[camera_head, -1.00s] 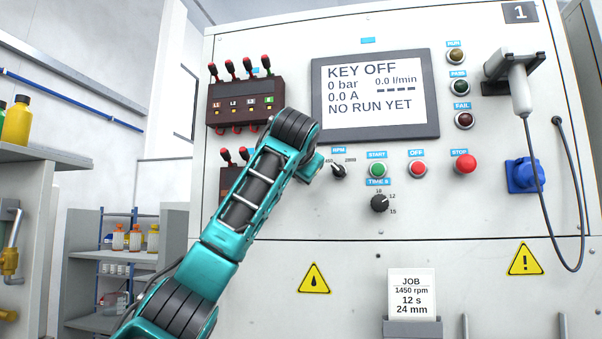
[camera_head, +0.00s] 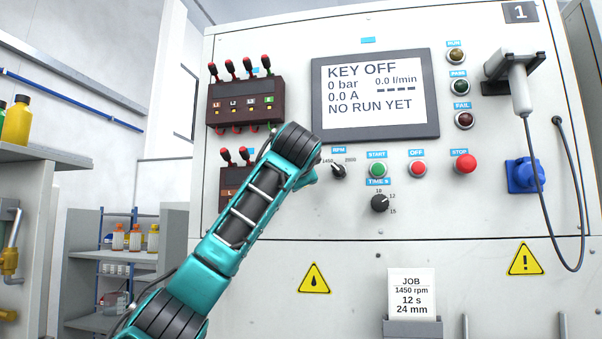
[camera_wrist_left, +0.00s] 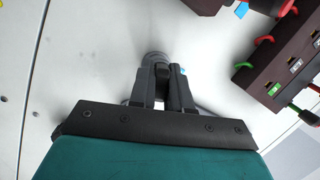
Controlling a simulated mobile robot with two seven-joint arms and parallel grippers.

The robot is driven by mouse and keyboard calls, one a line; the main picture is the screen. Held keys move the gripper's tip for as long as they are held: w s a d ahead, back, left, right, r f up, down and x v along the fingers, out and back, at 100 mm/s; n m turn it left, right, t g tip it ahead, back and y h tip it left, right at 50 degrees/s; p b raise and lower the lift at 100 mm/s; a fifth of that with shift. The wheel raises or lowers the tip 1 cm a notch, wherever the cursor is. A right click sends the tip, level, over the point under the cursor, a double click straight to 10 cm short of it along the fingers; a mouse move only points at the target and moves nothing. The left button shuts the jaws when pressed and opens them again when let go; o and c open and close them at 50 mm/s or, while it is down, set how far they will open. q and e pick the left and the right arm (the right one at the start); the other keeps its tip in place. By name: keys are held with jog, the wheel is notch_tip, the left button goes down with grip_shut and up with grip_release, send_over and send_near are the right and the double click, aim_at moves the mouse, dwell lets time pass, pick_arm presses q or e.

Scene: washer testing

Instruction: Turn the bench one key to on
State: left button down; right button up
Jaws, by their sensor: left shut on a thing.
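Bench one (camera_head: 519,12) fills the head view, and its screen (camera_head: 376,94) reads KEY OFF. My left arm (camera_head: 245,217) reaches up to the panel and hides the key and my left gripper in that view. In the left wrist view, my left gripper (camera_wrist_left: 165,84) is shut on the key (camera_wrist_left: 164,74), in front of a round grey key switch (camera_wrist_left: 153,58). The fingers hide most of the key, so its angle is hard to tell. My right gripper is not in view.
A dark terminal block (camera_head: 245,102) with red and green plugs is left of the screen; it also shows in the left wrist view (camera_wrist_left: 285,65). Right of my arm are the RPM knob (camera_head: 338,171), green START button (camera_head: 377,170) and red STOP button (camera_head: 465,163).

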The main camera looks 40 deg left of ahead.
pick_arm(q)
jog(key=shift+m, duration=0.4)
jog(key=m+t, duration=0.1)
jog(key=m, duration=0.2)
jog(key=shift+s+a+m+y, duration=0.1)
jog(key=shift+m+y, duration=0.2)
jog(key=shift+m, duration=0.1)
jog(key=c, duration=1)
grip_release()
